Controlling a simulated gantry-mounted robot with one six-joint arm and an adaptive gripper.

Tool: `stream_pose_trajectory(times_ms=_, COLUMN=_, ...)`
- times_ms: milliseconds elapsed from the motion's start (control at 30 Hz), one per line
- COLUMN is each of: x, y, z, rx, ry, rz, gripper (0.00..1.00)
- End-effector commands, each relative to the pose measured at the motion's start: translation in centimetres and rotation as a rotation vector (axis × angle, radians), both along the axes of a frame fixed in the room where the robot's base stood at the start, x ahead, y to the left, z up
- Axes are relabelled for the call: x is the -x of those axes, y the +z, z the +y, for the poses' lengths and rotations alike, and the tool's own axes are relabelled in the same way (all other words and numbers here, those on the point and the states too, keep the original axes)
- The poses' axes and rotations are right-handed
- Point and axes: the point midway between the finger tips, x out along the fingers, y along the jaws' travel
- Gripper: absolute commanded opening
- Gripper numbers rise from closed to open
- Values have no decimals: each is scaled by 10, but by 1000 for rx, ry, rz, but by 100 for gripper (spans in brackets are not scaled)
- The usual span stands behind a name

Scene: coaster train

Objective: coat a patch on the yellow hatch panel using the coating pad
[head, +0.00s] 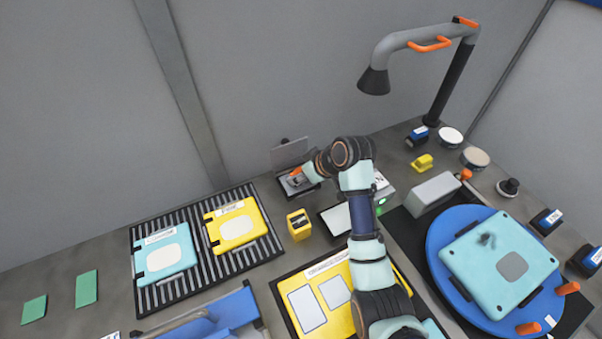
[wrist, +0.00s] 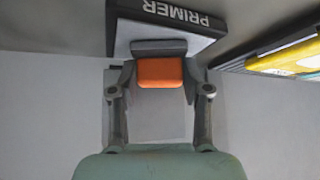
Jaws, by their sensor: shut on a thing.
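My gripper (head: 298,178) is shut on the coating pad (wrist: 160,73), which shows an orange handle block between the fingers in the wrist view. The gripper also shows there (wrist: 160,90). It is at the primer tray (head: 291,153), at the back of the bench. The black tray edge reading PRIMER (wrist: 175,12) lies just beyond the pad. The pad's underside is hidden, so I cannot tell whether it touches the tray. The yellow hatch panel (head: 222,237) lies on a slotted black rack, left of my gripper, with a pale oval patch (head: 236,228).
A teal panel (head: 150,275) lies beside the yellow one on the rack (head: 137,236). A small yellow block (head: 299,224) stands between rack and arm. A yellow board (head: 308,328) lies in front. A blue turntable (head: 442,270) and a lamp (head: 374,80) are right.

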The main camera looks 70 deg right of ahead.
Motion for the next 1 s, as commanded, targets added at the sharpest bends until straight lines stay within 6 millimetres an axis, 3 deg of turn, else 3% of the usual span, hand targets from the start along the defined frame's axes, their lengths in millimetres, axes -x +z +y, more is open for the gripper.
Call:
stream_pose_trajectory(times_ms=267, x=0, y=3, z=0, rx=-2, ry=0, rz=1, gripper=3)
stream_pose_trajectory(times_ms=1000, x=0, y=67, z=0, rx=0, ry=0, rz=0, gripper=3)
